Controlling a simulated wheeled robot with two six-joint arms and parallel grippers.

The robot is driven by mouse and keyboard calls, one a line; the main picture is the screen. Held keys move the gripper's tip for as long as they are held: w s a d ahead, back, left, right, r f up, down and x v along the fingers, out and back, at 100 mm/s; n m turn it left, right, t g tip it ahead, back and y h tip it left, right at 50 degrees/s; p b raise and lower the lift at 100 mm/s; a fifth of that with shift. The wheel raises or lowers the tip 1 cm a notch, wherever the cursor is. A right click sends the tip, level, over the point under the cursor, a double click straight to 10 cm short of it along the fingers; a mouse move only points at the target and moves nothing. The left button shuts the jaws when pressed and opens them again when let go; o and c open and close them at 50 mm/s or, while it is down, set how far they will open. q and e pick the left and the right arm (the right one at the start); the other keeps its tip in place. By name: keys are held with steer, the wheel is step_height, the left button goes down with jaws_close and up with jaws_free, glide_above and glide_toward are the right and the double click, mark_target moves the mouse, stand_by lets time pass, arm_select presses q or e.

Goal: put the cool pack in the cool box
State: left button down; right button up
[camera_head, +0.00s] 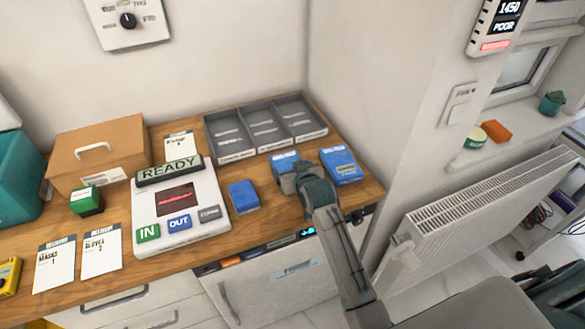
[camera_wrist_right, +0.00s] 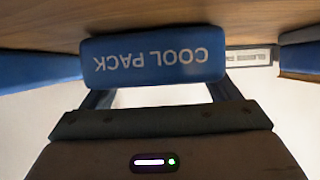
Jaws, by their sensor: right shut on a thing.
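The cool pack is a blue block. It shows in the right wrist view (camera_wrist_right: 158,57) with "COOL PACK" upside down, and in the head view (camera_head: 284,158) near the counter's right end. My right gripper (camera_head: 293,175) is shut on it. The pack is at or just above the wooden counter; I cannot tell whether it touches. A teal box (camera_head: 18,175) with a pale top, cut off at the left edge of the head view, may be the cool box; no label is readable. My left gripper is not in view.
Blue packs lie left (camera_head: 243,196) and right (camera_head: 341,165) of my gripper. A grey three-part tray (camera_head: 232,150) stands behind. A white READY device (camera_head: 205,205), a cardboard box (camera_head: 120,140) and a green box (camera_head: 87,201) stand leftward. A radiator (camera_head: 470,215) is at right.

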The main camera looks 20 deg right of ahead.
steer(key=shift+f, duration=0.1)
steer(key=o, duration=1.2)
steer(key=shift+c, duration=0.2)
